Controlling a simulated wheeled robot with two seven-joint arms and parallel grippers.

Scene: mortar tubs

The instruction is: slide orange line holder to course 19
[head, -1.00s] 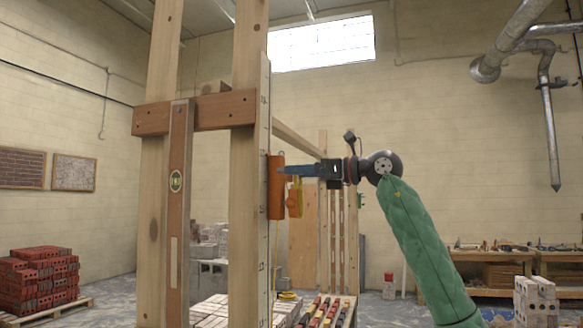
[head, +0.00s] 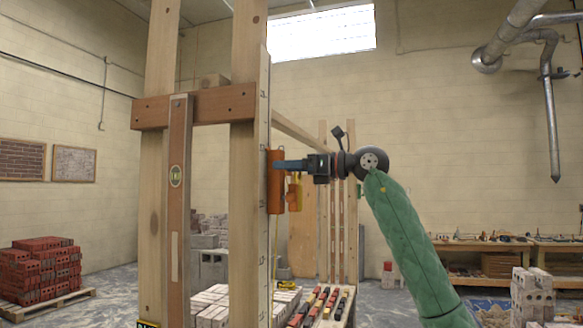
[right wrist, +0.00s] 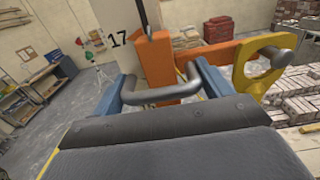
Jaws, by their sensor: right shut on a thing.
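The orange line holder (head: 275,183) sits against the numbered edge of the upright pole (head: 263,110) in the head view. A yellow hook piece (head: 294,195) hangs on its right side. My right gripper (head: 281,165) reaches it from the right, at its upper part. In the right wrist view my blue fingers (right wrist: 165,84) are shut on the grey handle (right wrist: 152,93) of the orange holder (right wrist: 155,65). The number 17 shows on the pole (right wrist: 110,15), above and left of the holder; a lower number is partly hidden. My left gripper is not in view.
A wooden crosspiece (head: 195,106) joins the timber posts, with a spirit level (head: 176,215) in front. A brick pallet (head: 42,268) stands at the left.

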